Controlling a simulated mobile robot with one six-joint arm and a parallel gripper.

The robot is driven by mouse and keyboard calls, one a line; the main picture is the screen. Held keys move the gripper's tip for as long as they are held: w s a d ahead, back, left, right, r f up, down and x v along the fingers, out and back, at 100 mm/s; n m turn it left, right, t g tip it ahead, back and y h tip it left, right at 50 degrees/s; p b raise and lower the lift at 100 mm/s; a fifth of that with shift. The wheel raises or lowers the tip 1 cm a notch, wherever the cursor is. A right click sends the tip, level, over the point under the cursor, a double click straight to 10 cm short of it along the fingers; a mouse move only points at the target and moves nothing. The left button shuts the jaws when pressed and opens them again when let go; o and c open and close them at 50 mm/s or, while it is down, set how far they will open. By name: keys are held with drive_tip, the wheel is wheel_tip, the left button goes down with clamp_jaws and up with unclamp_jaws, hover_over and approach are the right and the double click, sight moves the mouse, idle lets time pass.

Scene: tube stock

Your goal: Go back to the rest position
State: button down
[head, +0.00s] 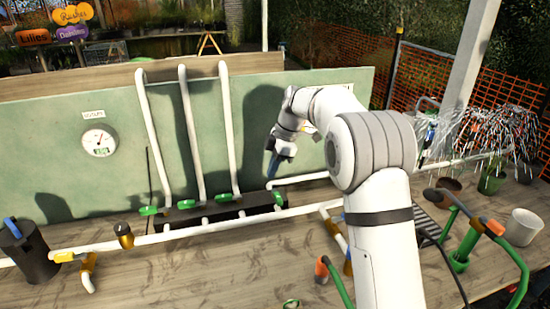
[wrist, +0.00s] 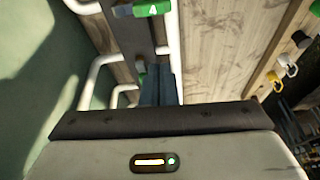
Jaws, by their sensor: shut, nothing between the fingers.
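My gripper (head: 272,168) is in the middle of the head view, pointing down, in front of the green board and above the right part of the dark manifold block. In the wrist view its blue-grey fingers (wrist: 158,86) are together with nothing between them. White tubes (head: 193,135) rise from the block (head: 240,212) against the board. Green connectors (head: 187,204) sit at the tube bases. A green valve (wrist: 150,10) with a white arrow shows at the top of the wrist view. Whether the fingertips touch anything is hidden.
A gauge (head: 99,141) is on the green board (head: 265,120). A black canister (head: 27,250) stands at the left. White piping (head: 200,232) crosses the wooden table (head: 180,280). At the right are a white bucket (head: 523,227), a green pot (head: 491,179) and spraying water (head: 500,130).

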drive_tip(key=s+d+r+m+t+h, duration=0.1)
drive_tip(key=s+d+r+m, duration=0.2)
drive_tip(key=s+d+m, duration=0.3)
drive_tip(key=s+d+r+m+t+h, duration=0.1)
drive_tip(key=s+d+r+m, duration=0.4)
drive_tip(key=s, duration=0.4)
drive_tip(key=s+d+f+m, duration=0.2)
drive_tip(key=s+d+m, duration=0.1)
drive_tip(key=s, duration=0.3)
drive_tip(key=s+d+f+m+t+h, duration=0.1)
drive_tip(key=s+d+f+m, duration=0.1)
drive_tip(key=s, duration=0.5)
drive_tip(key=s+d+f+m+t, duration=0.1)
drive_tip(key=s+d+f+m, duration=0.1)
drive_tip(key=s+d+m, duration=0.2)
drive_tip(key=s+m, duration=0.1)
drive_tip(key=s, duration=0.1)
drive_tip(key=shift+s+d+f+h, duration=0.3)
drive_tip(key=shift+s+d, duration=0.05)
drive_tip(key=c, duration=2.2)
unclamp_jaws()
